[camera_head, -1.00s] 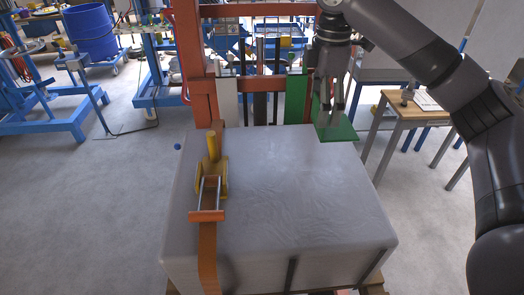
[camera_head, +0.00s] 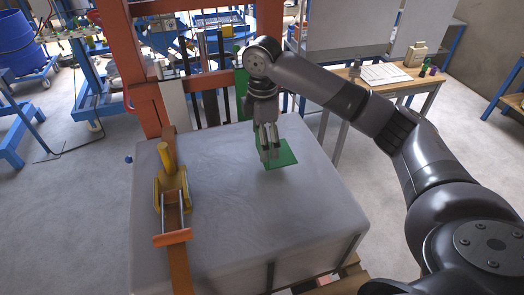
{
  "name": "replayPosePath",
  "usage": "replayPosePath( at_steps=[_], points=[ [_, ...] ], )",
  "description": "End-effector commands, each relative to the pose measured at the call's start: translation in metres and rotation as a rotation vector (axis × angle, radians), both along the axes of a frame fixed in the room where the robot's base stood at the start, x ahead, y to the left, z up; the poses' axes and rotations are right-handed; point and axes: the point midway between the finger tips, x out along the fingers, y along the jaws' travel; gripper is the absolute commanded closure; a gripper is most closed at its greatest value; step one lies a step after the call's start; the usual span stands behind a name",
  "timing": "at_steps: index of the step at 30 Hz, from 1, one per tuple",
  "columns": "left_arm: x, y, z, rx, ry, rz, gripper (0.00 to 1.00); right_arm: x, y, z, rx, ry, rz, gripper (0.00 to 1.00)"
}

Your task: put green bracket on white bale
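The green bracket (camera_head: 284,154) has a flat plate and an upright part partly hidden by my fingers. My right gripper (camera_head: 269,155) comes down from above and is shut on the bracket's upright part. The flat plate is over the top of the white bale (camera_head: 215,210), near its back right part. I cannot tell whether the plate touches the bale or hangs just above it. The bale looks grey-white and box-shaped. My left gripper is not in view.
An orange strap (camera_head: 178,265) with a yellow-handled ratchet (camera_head: 170,185) runs over the bale's left side. An orange frame (camera_head: 148,100) stands behind the bale. A wooden table (camera_head: 405,82) with papers is at the back right. The bale's middle and front top are clear.

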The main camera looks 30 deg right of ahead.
Motion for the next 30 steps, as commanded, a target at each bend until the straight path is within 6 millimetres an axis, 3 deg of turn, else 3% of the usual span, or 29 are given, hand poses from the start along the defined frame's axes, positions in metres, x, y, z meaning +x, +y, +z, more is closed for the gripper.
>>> replayPosePath(
  at_steps=[4,13,24,25,30],
  points=[
    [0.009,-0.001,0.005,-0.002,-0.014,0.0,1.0,0.0,0.0,-0.011,0.001,0.001,0.0,0.45],
    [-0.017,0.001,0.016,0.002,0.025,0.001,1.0,0.0,0.0,-0.049,0.0,0.001,0.0,0.45],
    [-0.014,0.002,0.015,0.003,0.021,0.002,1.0,0.0,0.0,-0.055,0.001,0.0,0.001,0.45],
    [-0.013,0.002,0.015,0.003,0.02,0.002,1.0,0.0,0.0,-0.056,0.001,0.0,0.0,0.17],
    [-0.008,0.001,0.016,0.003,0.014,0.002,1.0,0.0,0.0,-0.055,0.001,0.0,0.0,0.06]
  ],
)
